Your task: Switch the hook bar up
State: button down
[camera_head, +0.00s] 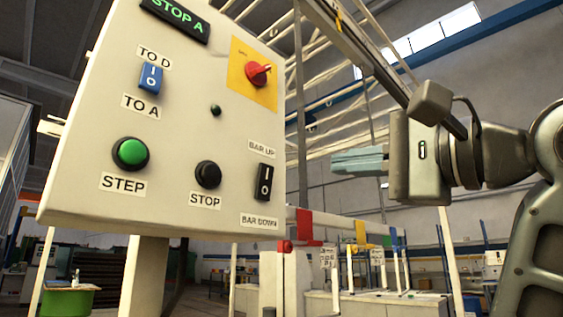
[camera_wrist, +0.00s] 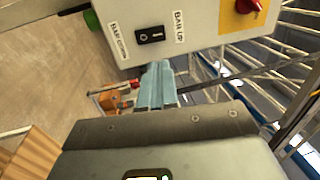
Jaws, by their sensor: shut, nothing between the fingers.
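A black rocker switch (camera_head: 263,182) sits at the lower right of the beige control panel (camera_head: 70,160), between the labels BAR UP (camera_head: 262,149) and BAR DOWN (camera_head: 262,220). In the wrist view the same switch (camera_wrist: 150,36) shows turned sideways near the top, with BAR UP on its right. My gripper (camera_head: 336,163) is to the right of the panel in the head view, its pale blue fingers shut and empty, pointing left. In the wrist view the fingers (camera_wrist: 156,68) end just below the switch in the picture. They look apart from it.
The panel also carries a green STEP button (camera_head: 130,153), a black STOP button (camera_head: 207,175), a blue switch (camera_head: 151,78) and a red rotary knob (camera_head: 258,73). Pale rails and a red-marked bar (camera_head: 310,226) run behind the panel.

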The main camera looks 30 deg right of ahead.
aim_at(268, 171)
jog(key=p+x, duration=0.7)
jog(key=x, duration=0.5)
jog(key=shift+w+a, duration=0.1)
jog(key=shift+w, duration=0.2)
